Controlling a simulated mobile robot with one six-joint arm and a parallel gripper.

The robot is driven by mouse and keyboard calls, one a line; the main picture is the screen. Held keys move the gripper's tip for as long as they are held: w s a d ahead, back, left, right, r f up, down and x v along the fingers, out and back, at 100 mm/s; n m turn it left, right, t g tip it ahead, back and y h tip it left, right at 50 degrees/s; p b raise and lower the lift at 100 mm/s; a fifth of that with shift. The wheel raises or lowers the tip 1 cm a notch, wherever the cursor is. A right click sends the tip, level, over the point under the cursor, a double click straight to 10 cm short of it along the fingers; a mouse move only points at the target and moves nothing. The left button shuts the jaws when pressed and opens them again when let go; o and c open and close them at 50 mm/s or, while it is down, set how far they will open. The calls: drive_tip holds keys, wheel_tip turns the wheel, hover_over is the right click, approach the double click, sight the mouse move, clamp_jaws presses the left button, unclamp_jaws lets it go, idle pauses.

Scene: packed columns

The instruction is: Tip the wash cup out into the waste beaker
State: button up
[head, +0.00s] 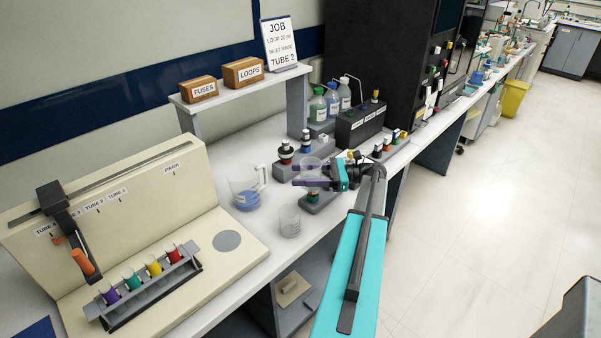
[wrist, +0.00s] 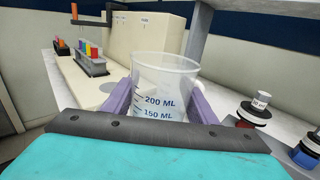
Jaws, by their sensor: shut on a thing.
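My gripper (head: 297,175), with purple fingers, is shut on a clear cup (head: 312,164), which I take for the wash cup. In the wrist view the cup (wrist: 164,82) stands upright between the fingers, with 150 and 200 ML marks; its contents are hard to tell. A clear handled beaker (head: 246,196) with blue liquid low inside stands on the bench to the left of my gripper. It appears to be the waste beaker. The gripper and cup are apart from it. I cannot make it out in the wrist view.
A small empty-looking glass (head: 289,222) stands near the bench's front edge. A beige instrument (head: 225,222) with a rack of coloured tubes (head: 148,286) is on the left. Dark-capped fittings (head: 286,152) and bottles (head: 318,106) stand behind. A shelf (head: 240,95) overhangs the back.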

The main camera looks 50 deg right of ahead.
drive_tip(key=shift+v, duration=0.85)
drive_tip(key=shift+w+d, duration=0.15)
drive_tip(key=shift+w, duration=0.1)
drive_tip(key=shift+a+r+n+g+h+p, duration=0.25)
drive_tip(key=shift+a+p, duration=0.2)
drive_tip(key=shift+a, duration=0.25)
drive_tip(key=shift+a+r+n+g+h+p, duration=0.15)
drive_tip(key=shift+a+n+h+p, duration=0.25)
drive_tip(key=shift+a, duration=0.25)
drive_tip(key=shift+d+f, duration=0.1)
drive_tip(key=shift+f, duration=0.2)
drive_tip(key=shift+f+b, duration=0.1)
drive_tip(key=shift+b, duration=1)
drive_tip(key=shift+a+b, duration=0.25)
drive_tip(key=shift+b, duration=0.4)
